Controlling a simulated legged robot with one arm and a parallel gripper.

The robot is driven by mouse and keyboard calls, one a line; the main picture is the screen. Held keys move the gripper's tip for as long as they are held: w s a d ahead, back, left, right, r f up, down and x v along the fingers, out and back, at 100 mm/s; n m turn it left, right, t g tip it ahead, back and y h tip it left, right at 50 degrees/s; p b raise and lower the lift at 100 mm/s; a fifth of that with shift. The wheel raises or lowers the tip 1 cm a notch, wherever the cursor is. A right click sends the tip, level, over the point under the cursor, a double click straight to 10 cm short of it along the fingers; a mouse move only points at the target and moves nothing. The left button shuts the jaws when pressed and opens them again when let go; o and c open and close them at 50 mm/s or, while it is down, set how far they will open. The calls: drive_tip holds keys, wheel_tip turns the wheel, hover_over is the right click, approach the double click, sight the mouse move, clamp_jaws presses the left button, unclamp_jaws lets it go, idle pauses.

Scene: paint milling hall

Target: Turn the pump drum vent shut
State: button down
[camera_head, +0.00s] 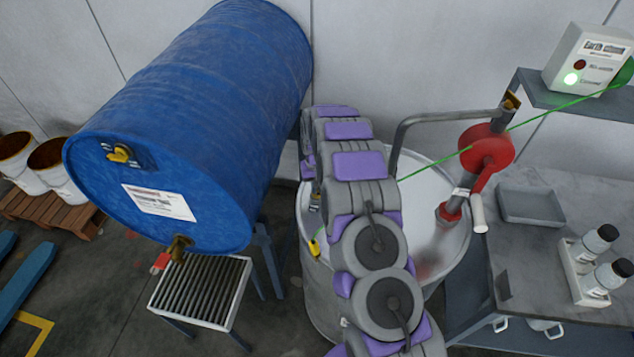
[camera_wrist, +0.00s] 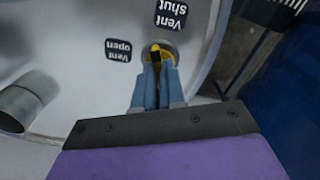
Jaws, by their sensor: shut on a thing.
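The pump drum (camera_head: 307,265) is a pale grey-white drum with a red hand pump (camera_head: 487,150) on its lid. Its lid (camera_wrist: 75,65) fills much of the wrist view. The vent (camera_wrist: 155,48) is a small knob with yellow and black parts. My gripper (camera_wrist: 157,68) is shut on it, and the fingers hide most of it. A black "Vent shut" label (camera_wrist: 171,14) lies above the knob in the picture, and a "Vent open" label (camera_wrist: 118,50) lies to its left. I cannot tell the knob's exact angle. In the head view my arm hides the vent.
A blue drum (camera_head: 200,120) lies on its side at left, above a slatted stand (camera_head: 203,290). A green cable (camera_head: 540,114) crosses above the pump drum toward a control box (camera_head: 588,60) with a lit green lamp. A grey bench (camera_head: 540,260) stands close at right.

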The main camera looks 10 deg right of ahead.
drive_tip(key=shift+w+r+m+p, duration=0.15)
drive_tip(key=shift+m+p, duration=0.35)
drive_tip(key=shift+m, duration=0.65)
drive_tip(key=shift+w+r+m+p, duration=0.1)
drive_tip(key=shift+m+p, duration=0.35)
drive_tip(key=shift+m, duration=0.7)
drive_tip(key=shift+f, duration=0.1)
drive_tip(key=c, duration=1.2)
unclamp_jaws()
drive_tip(key=shift+s+f, duration=0.1)
drive_tip(key=shift+s, duration=0.05)
wheel_tip(320, 180, up, 17)
drive_tip(key=shift+r+p, duration=0.15)
drive_tip(key=shift+p, duration=0.35)
